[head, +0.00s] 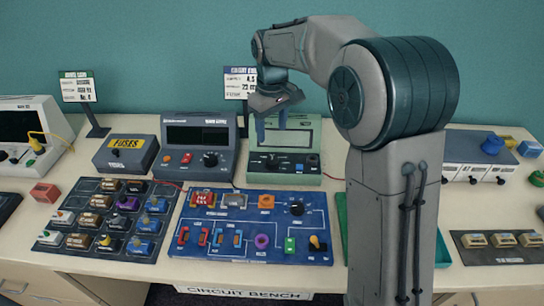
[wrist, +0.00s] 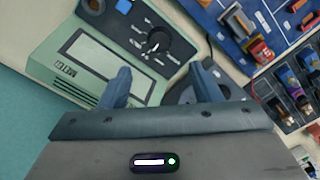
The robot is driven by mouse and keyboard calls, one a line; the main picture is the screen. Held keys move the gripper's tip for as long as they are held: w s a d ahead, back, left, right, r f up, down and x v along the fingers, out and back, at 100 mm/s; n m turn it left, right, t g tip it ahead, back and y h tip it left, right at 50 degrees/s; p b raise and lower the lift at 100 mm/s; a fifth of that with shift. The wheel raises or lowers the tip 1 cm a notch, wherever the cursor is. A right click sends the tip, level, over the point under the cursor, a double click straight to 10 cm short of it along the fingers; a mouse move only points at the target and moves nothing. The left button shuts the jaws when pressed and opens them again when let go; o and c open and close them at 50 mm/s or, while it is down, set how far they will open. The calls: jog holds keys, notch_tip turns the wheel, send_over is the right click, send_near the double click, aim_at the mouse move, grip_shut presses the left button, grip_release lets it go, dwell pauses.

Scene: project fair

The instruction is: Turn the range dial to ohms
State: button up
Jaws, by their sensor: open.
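The green meter (head: 318,172) stands at the back of the bench, with a screen above a dark control panel. It also shows in the wrist view (wrist: 42,57), turned nearly upside down. Its black range dial (wrist: 156,43) sits on that panel among small labels; the labels and the pointed setting are too small to read. My gripper (head: 271,128) hangs above the meter and hides part of its screen in the head view. In the wrist view my gripper (wrist: 162,78) is open and empty, its fingers apart, with the dial beyond the gap between them.
A dark grey instrument (head: 226,160) with its own knob stands close on the left of the meter. A blue circuit board (head: 250,244) lies in front, and a tray of parts (head: 98,242) lies left of it. My arm hides the bench to the right.

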aim_at(272, 160)
notch_tip(272, 160, down, 11)
jog(key=shift+r+p, duration=0.15)
jog(key=shift+p, duration=0.15)
jog(key=c, duration=1)
